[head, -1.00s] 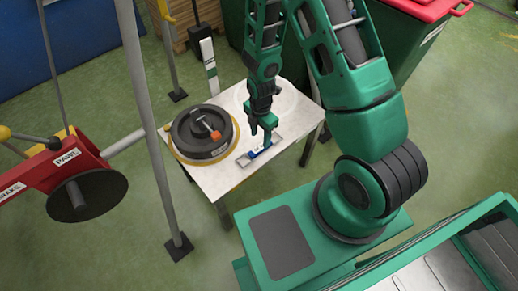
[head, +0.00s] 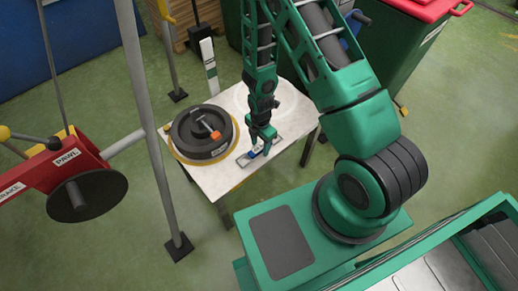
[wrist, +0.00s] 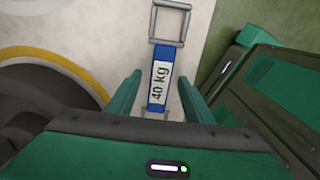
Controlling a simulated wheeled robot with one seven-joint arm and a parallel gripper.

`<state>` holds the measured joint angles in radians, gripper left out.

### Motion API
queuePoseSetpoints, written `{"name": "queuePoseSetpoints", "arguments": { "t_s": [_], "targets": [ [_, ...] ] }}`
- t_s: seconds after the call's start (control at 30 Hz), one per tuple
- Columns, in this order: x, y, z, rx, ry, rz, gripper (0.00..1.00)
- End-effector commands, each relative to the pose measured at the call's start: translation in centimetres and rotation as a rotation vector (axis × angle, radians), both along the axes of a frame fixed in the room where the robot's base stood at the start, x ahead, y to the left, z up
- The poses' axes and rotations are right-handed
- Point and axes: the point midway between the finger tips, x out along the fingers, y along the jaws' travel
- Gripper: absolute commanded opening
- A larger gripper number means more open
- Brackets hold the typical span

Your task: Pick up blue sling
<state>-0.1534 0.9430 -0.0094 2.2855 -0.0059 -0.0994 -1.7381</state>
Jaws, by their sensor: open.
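The blue sling (wrist: 158,98) lies on the white table in the wrist view, with a white label reading "40 kg" and a grey metal frame at its far end. It lies between the two green fingers of my gripper (wrist: 158,92), which are open and apart from it on both sides. In the head view my gripper (head: 261,143) points down over the sling (head: 254,153), which it partly hides.
The table's right corner is clear.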

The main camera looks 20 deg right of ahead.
Motion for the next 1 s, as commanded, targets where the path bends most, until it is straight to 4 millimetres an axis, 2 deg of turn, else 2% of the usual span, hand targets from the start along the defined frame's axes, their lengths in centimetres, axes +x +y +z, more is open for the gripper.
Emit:
{"name": "queuePoseSetpoints", "arguments": {
  "t_s": [0.07,0.1,0.27,0.3,0.73,0.87,1.0],
  "targets": [
    [0.0,0.0,0.0,0.0,0.0,0.0,0.47],
    [0.0,0.0,0.0,0.0,0.0,0.0,0.42],
    [0.0,0.0,0.0,0.0,0.0,0.0,0.04],
    [0.0,0.0,0.0,0.0,0.0,0.0,0.0],
    [0.1,0.0,0.7,0.001,-0.002,0.0,0.0],
    [0.1,0.0,1.7,0.0,-0.002,0.0,0.0],
    [0.1,0.0,3.7,0.0,-0.004,0.0,0.0]
  ]
}}
